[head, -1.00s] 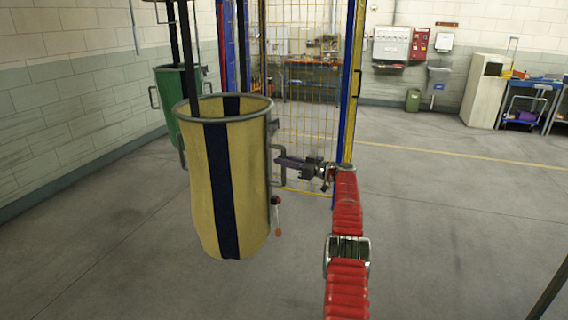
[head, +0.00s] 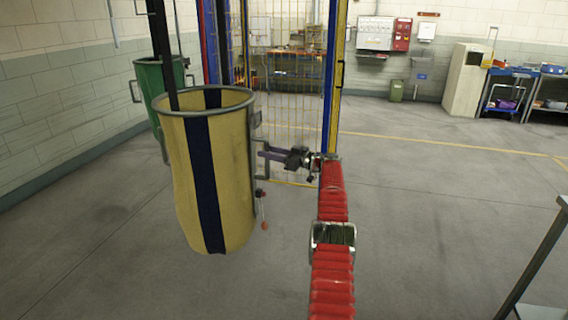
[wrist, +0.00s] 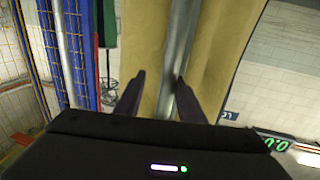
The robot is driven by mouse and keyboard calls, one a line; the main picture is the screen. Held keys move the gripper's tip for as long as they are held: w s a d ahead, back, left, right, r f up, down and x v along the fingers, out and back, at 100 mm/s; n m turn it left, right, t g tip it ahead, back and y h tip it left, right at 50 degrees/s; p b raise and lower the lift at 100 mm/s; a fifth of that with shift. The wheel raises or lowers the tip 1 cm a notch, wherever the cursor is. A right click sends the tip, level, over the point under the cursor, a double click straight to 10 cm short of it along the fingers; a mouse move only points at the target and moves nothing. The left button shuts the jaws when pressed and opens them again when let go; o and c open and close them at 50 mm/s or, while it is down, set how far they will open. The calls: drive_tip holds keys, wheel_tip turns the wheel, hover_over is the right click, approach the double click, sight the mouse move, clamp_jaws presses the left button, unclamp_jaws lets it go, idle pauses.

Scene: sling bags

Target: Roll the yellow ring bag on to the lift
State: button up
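The yellow ring bag (head: 233,180) hangs from dark straps at the left of the head view, with a dark vertical stripe, a grey rim ring and side handles. My gripper (head: 262,152) reaches it from the right, at its right-hand handle (head: 262,174). In the wrist view my two fingers (wrist: 160,78) stand apart on either side of a grey bar, with tan cloth behind; a gap shows beside the left finger. Which structure is the lift I cannot tell; a wire-mesh cage with blue and yellow posts (head: 331,80) stands just behind the bag.
A green ring bag (head: 150,80) hangs behind, near the left wall. A dark-edged table (head: 535,260) stands at the right edge. A pale cabinet (head: 465,80) and trolleys are at the back right. The middle floor is clear. A green digital display (wrist: 272,142) shows in the wrist view.

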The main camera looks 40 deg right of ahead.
drive_tip(key=a+f+v, duration=0.1)
drive_tip(key=v, duration=1.3)
drive_tip(key=shift+f, duration=0.25)
drive_tip(key=shift+s, duration=0.15)
